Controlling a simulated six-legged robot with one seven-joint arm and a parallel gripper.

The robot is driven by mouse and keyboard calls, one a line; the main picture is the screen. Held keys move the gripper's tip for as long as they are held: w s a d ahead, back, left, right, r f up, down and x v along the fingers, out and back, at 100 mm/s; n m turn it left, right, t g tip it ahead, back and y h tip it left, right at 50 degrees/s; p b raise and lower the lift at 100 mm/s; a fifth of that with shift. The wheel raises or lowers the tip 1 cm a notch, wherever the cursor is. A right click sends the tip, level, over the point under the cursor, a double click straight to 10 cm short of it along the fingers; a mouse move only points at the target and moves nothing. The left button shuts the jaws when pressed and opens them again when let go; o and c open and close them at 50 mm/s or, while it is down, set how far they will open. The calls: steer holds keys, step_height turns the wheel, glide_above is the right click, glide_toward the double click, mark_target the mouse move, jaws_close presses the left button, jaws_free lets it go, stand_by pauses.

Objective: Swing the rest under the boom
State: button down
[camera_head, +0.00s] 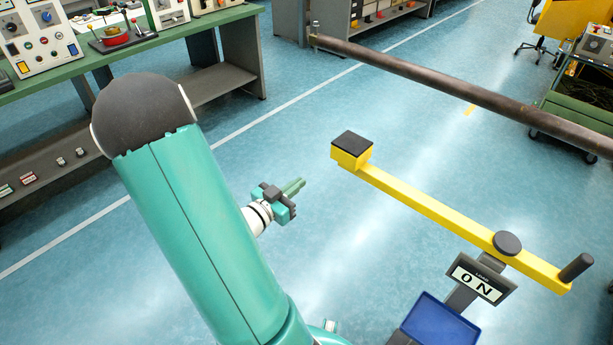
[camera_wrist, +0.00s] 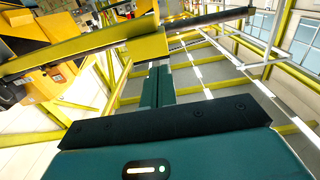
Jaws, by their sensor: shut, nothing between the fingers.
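The rest is a yellow bar (camera_head: 440,210) with a dark pad on a yellow block at its left end. It turns on a dark round pivot (camera_head: 507,243) and has a dark upright handle (camera_head: 576,267) at its right end. The boom (camera_head: 460,92) is a long dark brown pole behind the rest, running from upper left to right; the rest's pad is apart from it in the picture. My gripper (camera_head: 297,187) is shut and empty, left of the pad end and not touching it. In the wrist view the shut fingers (camera_wrist: 157,88) point toward the yellow block (camera_wrist: 147,46).
A dark label plate (camera_head: 480,280) with large letters and a blue panel (camera_head: 438,325) stand below the pivot. A green workbench (camera_head: 130,45) with instruments is at upper left. A green cart (camera_head: 575,115) stands at right. The blue floor between is clear.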

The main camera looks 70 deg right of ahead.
glide_toward(334, 156)
steer(key=x, duration=0.5)
steer(key=shift+d, duration=0.15)
steer(key=shift+x, duration=0.8)
steer(key=shift+d, duration=0.1)
